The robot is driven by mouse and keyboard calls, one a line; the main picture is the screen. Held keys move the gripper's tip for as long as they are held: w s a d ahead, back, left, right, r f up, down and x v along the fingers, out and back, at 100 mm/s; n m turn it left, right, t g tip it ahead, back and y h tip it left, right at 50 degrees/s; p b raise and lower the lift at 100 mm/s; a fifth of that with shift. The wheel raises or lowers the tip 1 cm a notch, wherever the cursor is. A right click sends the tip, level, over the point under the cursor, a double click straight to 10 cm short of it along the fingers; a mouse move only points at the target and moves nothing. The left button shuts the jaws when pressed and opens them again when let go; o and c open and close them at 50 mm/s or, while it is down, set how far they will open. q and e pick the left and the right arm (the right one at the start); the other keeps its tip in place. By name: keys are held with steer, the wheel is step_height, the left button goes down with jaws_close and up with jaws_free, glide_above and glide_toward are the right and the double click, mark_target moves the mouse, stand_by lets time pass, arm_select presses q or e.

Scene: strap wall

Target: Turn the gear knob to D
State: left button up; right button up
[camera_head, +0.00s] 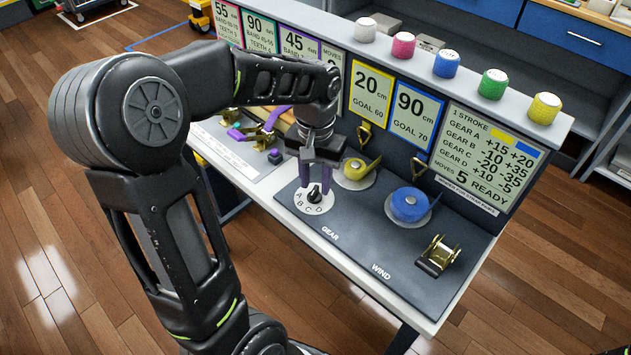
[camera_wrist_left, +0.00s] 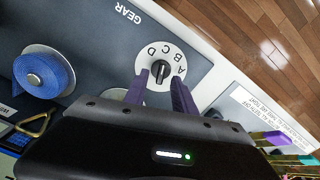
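The gear knob (camera_head: 314,195) is a small black knob on a white round dial (camera_head: 304,207) lettered A, B, C, D, at the left part of the dark panel. In the left wrist view the knob (camera_wrist_left: 160,73) sits at the middle of the dial (camera_wrist_left: 166,51), with D at its upper left. I cannot tell for sure which letter it points to. My left gripper (camera_head: 316,184) points down over the dial. Its purple fingers are apart, one on each side of the knob, with gaps showing in the left wrist view (camera_wrist_left: 159,79). My right gripper is in neither view.
A yellow strap roll (camera_head: 355,169) and a blue strap roll (camera_head: 409,204) lie right of the dial. A metal ratchet (camera_head: 437,255) is at the panel's right. Sign boards (camera_head: 370,95) stand behind, under a shelf with several coloured rolls. The panel's front is clear.

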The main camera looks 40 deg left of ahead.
arm_select(q)
steer(key=shift+f, duration=0.55)
steer(key=shift+c, duration=0.2)
jaws_close()
